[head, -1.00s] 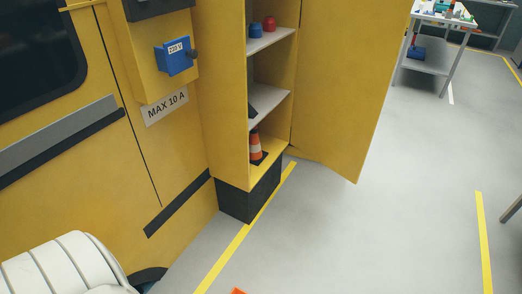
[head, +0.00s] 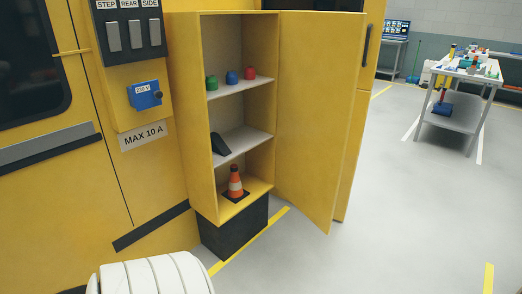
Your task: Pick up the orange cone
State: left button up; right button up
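The orange cone (head: 235,181) has white bands and a dark square base. It stands upright on the bottom shelf of the open yellow cabinet (head: 194,120), in the middle of the view. A white ribbed part of my arm (head: 155,276) shows at the lower left edge. Neither of my grippers is in the view.
The cabinet door (head: 308,110) stands wide open to the right of the cone. The middle shelf (head: 252,142) holds a black object (head: 219,145). Green, blue and red items sit on the upper shelf. A white table (head: 452,72) with objects stands at the right. The floor between is clear.

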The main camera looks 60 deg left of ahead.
aim_at(236, 192)
jog(key=i+u, duration=0.95)
jog(key=i+l+u, duration=0.3)
jog(key=u, duration=0.15)
jog(key=i, duration=0.05)
